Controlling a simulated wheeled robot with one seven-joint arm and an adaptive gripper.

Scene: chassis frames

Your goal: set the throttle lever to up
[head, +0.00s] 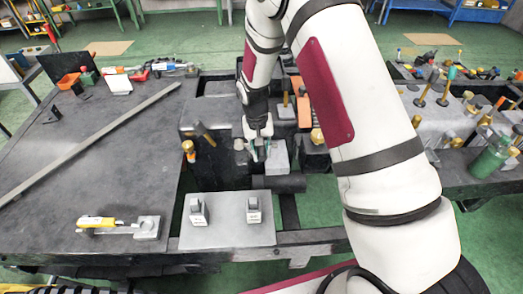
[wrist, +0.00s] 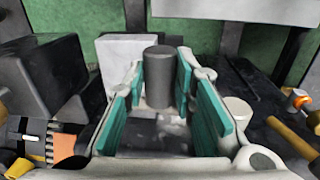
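My gripper (head: 260,143) points down over the dark machinery in the middle of the bench. In the wrist view its teal-padded fingers (wrist: 160,105) are apart. A dark grey upright cylinder (wrist: 159,75) stands between or just beyond the fingertips, with a visible gap on each side. It may be the throttle lever's grip, but no label shows this, and its base is partly hidden. A pale block (wrist: 119,60) stands behind it. In the head view my gripper hides most of this spot, and a light grey block (head: 277,157) shows right beside it.
A brown-handled lever (head: 205,132) and an orange-topped knob (head: 188,146) stand left of my gripper. A grey plate (head: 226,232) with two small switches lies nearer. A yellow-handled piece (head: 97,222) lies left on the bench. A long bar (head: 95,140) crosses otherwise mostly clear surface.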

